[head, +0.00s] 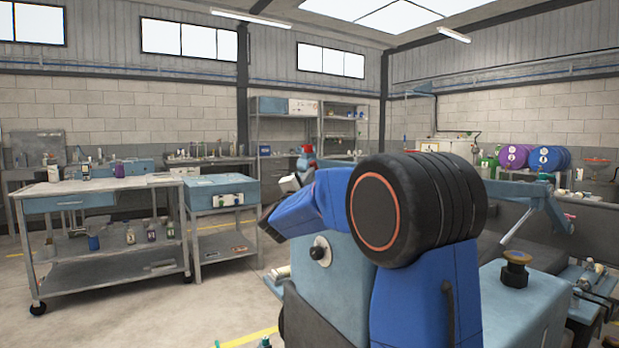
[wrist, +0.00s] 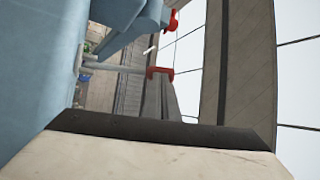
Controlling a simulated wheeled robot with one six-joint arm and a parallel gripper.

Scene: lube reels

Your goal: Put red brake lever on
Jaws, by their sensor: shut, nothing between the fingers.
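I cannot pick out the red brake lever with certainty. In the wrist view a small red bracket-shaped part (wrist: 160,72) shows just past my gripper (wrist: 161,95), and a red part (wrist: 171,22) shows above it beside pale blue metal. In the head view two round reels or drums, one purple (head: 514,157) and one blue (head: 547,158), stand side by side at the far right. My gripper appears shut and empty. In the head view my blue arm with its black joint covers the middle, and the fingertips cannot be made out.
A metal cart (head: 105,187) with bottles on its lower shelf stands at left, beside a pale blue drawer unit (head: 221,191). A shelf rack (head: 311,108) stands at the back wall. A cluttered bench (head: 590,197) runs along the right. Bare floor shows between cart and arm.

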